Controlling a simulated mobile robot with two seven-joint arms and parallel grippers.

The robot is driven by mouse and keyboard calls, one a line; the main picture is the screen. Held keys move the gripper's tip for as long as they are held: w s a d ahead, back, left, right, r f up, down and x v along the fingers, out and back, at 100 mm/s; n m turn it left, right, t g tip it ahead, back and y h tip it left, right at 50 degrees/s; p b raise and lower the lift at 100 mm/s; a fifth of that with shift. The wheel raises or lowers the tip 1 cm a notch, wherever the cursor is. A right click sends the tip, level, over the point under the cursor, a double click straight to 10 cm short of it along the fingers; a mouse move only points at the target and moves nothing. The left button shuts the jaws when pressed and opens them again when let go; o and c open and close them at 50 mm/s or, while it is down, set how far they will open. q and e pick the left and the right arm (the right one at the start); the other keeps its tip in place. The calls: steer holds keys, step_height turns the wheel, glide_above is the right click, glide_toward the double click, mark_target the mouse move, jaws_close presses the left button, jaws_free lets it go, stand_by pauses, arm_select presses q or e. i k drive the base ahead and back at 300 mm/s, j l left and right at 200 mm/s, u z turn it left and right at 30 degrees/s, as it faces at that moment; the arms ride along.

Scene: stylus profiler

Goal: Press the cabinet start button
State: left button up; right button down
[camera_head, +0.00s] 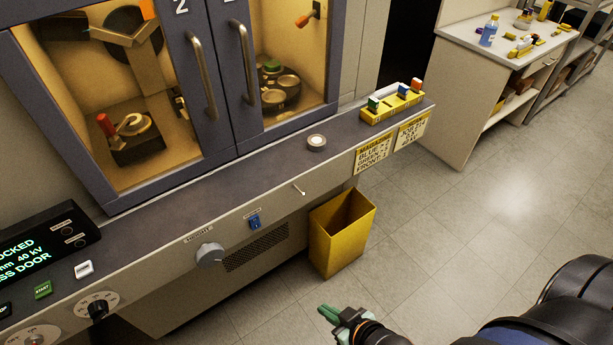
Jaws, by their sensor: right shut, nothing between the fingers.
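The green start button (43,290), marked START, sits on the cabinet's front ledge at the lower left. Beside it to the left, a dark button (4,310) is cut off by the picture edge. The grey cabinet (190,205) has two windowed doors with long handles, and both look closed. My right gripper (325,312), with green fingertips, is shut and empty. It shows at the bottom centre, over the floor in the picture, well to the right of the start button and apart from the cabinet. My left gripper is not in view.
A dark display (45,245) with green text stands behind the start button, and a white switch (84,269) lies right of it. A knob (209,255) sticks out of the front panel. A yellow bin (341,240) stands on the floor. A yellow rack (392,105) stands at the ledge's right end.

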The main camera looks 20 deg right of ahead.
mark_target(45, 289)
steer(key=z, duration=0.4)
steer(key=u, duration=1.55)
